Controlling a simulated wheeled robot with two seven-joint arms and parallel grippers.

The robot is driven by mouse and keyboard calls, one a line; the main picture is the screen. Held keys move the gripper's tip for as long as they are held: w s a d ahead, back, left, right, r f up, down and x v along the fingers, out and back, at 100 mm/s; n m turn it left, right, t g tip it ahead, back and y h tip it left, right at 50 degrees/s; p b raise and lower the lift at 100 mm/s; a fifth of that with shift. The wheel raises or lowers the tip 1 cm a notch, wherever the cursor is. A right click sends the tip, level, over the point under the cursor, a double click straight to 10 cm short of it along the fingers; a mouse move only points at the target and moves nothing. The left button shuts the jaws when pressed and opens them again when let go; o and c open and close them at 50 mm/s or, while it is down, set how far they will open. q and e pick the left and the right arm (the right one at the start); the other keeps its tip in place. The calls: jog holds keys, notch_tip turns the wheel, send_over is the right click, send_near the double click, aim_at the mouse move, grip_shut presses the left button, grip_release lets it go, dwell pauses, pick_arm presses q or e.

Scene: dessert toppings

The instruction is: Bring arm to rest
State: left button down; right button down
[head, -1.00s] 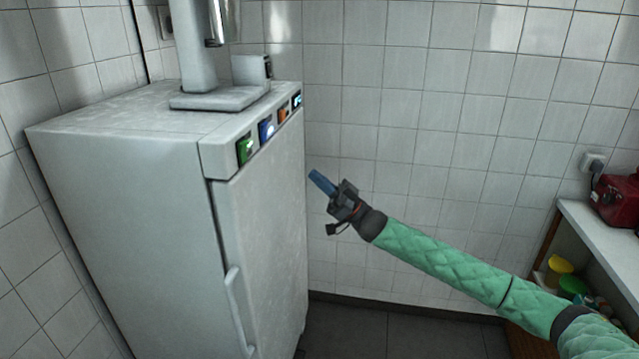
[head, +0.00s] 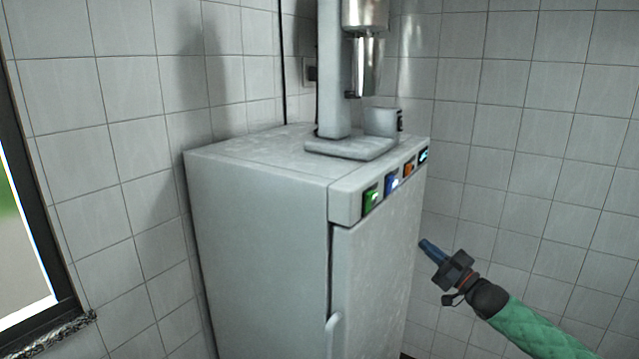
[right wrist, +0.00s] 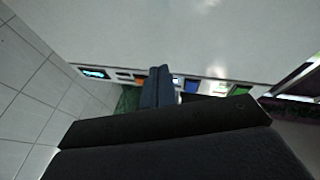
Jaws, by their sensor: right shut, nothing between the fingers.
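My right gripper (head: 431,250) is in the head view at the lower right, at the end of my green-sleeved arm. Its blue fingers are together with nothing between them. They point up and left, beside the right edge of the fridge front; I cannot tell the exact gap. In the right wrist view the blue fingers (right wrist: 157,88) stand in front of the row of colored buttons. My left gripper is not in any view.
A white fridge (head: 262,235) has colored buttons along its top front edge and a handle (head: 334,336). A mixer (head: 335,75) and a small grey cup (head: 381,121) are on top. Tiled walls stand behind. A window (head: 28,230) is at the left.

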notch_tip(320, 180, down, 14)
jog(key=d+m+g+h, duration=0.2)
jog(key=g+h, duration=0.2)
jog(key=h, duration=1)
jog(key=s+a+f+m+g+h, duration=0.1)
jog(key=s+a+f+g, duration=0.1)
jog(key=s+f, duration=0.55)
jog(key=s+a+f+m+g+h, duration=0.1)
jog(key=s+a+f+g, duration=0.15)
jog(key=s+f, duration=0.5)
jog(key=s+a+f+m+g, duration=0.1)
jog(key=s+a+f+g, duration=0.1)
jog(key=s+f, duration=0.5)
jog(key=s+a+f+m+g+y, duration=0.1)
jog(key=s+a+f, duration=0.4)
jog(key=s, duration=1.1)
jog(key=s+a+f+m+g+y, duration=0.1)
jog(key=s+a+f+g, duration=0.2)
jog(key=s+f, duration=0.6)
jog(key=s+a, duration=0.1)
jog(key=s, duration=0.2)
jog(key=shift+s+f+m, duration=0.15)
jog(key=shift+f+m, duration=0.1)
jog(key=shift+m, duration=0.05)
jog(key=shift+g, duration=0.25)
